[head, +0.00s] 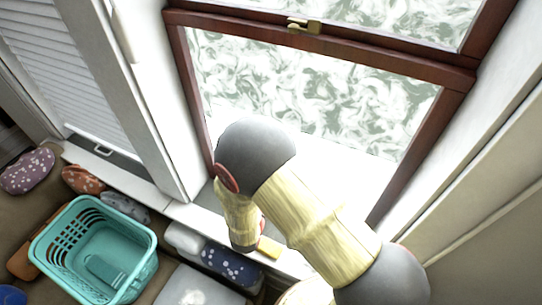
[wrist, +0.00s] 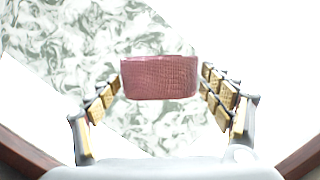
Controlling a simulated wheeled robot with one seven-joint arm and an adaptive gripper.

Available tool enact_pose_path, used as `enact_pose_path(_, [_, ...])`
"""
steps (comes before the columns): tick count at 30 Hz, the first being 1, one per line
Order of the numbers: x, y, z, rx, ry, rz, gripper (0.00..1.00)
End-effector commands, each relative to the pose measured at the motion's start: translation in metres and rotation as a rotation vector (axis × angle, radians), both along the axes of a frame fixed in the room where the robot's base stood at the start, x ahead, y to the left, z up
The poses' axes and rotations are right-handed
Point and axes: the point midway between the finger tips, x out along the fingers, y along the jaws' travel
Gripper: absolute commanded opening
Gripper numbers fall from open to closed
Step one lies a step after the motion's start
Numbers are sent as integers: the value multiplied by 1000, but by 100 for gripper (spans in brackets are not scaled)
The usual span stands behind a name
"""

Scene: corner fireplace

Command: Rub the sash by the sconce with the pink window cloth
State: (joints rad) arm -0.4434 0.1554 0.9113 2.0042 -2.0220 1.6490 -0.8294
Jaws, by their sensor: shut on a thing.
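The pink cloth (wrist: 160,78) is a folded block between the two fingers of my gripper (wrist: 161,80) in the wrist view. My gripper is shut on it. A sash with a red-brown frame (head: 420,70) and patterned glass (head: 340,100) fills the upper middle of the head view. In the wrist view, the patterned glass (wrist: 60,40) lies behind the cloth; I cannot tell whether they touch. My arm covers the sash's lower part in the head view, and the cloth is hidden there. I cannot make out a sconce for certain.
A brass latch (head: 304,25) sits on the sash rail. A teal basket (head: 145,265) stands at lower left, with several rolled or folded cloths around it, including a blue spotted one (head: 230,263). A white shutter (head: 65,60) is at upper left.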

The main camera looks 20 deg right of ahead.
Motion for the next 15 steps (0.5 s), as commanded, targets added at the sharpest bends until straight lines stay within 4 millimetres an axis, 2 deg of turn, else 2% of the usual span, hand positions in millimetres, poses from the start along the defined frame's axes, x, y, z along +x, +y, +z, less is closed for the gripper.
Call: enact_pose_path(15, [-19,-20,1,-1,1,0,59])
